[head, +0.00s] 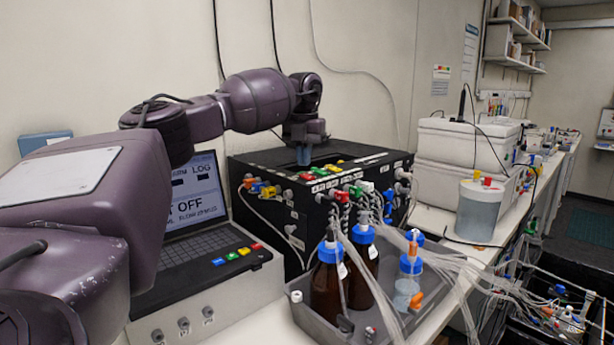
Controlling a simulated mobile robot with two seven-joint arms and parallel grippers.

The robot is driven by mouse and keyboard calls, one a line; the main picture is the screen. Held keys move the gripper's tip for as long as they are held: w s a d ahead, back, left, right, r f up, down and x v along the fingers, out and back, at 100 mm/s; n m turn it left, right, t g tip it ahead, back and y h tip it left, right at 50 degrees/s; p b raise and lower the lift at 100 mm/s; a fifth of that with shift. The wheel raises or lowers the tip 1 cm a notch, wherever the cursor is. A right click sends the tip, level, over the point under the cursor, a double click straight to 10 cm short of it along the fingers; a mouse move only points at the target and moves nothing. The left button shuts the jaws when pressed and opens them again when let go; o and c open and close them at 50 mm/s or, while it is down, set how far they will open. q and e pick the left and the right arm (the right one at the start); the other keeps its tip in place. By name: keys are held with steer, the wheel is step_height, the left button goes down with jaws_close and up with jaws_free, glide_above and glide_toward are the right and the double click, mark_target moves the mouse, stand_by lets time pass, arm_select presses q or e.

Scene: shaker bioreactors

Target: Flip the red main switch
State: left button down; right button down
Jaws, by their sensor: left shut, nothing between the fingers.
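My left arm reaches in from the left, over the control unit, to the black box (262,212). My left gripper (303,156) points down at the box's top, near its back left, with its fingers together and empty. I cannot tell whether the fingertips touch the box. Several red parts show on the box, including a red fitting (306,177) at its front top edge, just in front of the gripper. I cannot tell which of them, if any, is the main switch. Whatever lies right behind the gripper is hidden. My right gripper is out of view.
A control unit (235,292) with a lit screen (195,190) stands left of the box. A grey tray (300,316) with brown blue-capped bottles (326,284) and tubing stands in front. White boxes (462,140) and a lidded container (478,215) stand to the right.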

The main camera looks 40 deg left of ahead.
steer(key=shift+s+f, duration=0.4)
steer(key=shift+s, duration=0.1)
arm_select(q)
steer(key=shift+f, duration=0.15)
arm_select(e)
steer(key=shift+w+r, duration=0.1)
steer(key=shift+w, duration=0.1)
arm_select(q)
steer(key=shift+f, duration=0.2)
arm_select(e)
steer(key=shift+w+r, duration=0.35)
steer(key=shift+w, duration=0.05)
arm_select(q)
steer(key=shift+f, duration=0.2)
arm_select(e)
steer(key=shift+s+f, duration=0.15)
arm_select(q)
steer(key=shift+f, duration=0.2)
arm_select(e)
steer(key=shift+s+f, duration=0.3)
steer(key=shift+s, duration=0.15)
arm_select(q)
steer(key=shift+f, duration=0.15)
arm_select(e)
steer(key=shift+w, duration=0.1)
